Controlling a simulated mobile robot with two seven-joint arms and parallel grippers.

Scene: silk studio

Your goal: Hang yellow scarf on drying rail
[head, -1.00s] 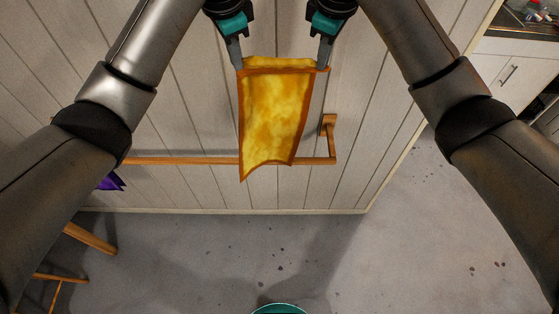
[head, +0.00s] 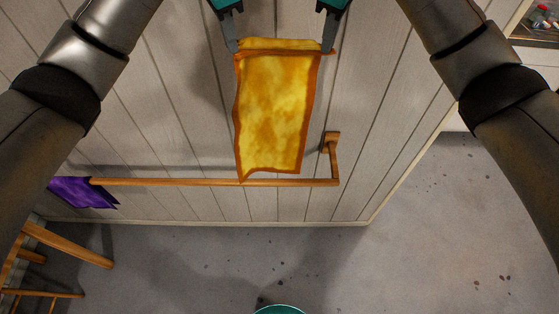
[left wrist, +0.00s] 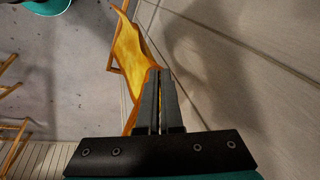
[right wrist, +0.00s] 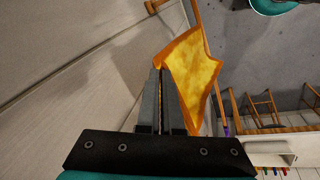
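The yellow scarf (head: 273,105) with an orange border hangs spread between my two grippers. My left gripper (head: 234,46) is shut on its upper left corner. My right gripper (head: 328,46) is shut on its upper right corner. The scarf also shows in the left wrist view (left wrist: 131,52) and the right wrist view (right wrist: 193,70). The wooden drying rail (head: 200,182) runs along the white plank wall. In the head view the scarf's lower edge overlaps the rail near its right part. I cannot tell whether they touch.
A purple cloth (head: 80,191) hangs at the rail's left part. The rail's right bracket (head: 332,143) joins the wall. A wooden stool (head: 65,246) stands at lower left. A counter (head: 540,52) is at upper right. Grey floor below is mostly clear.

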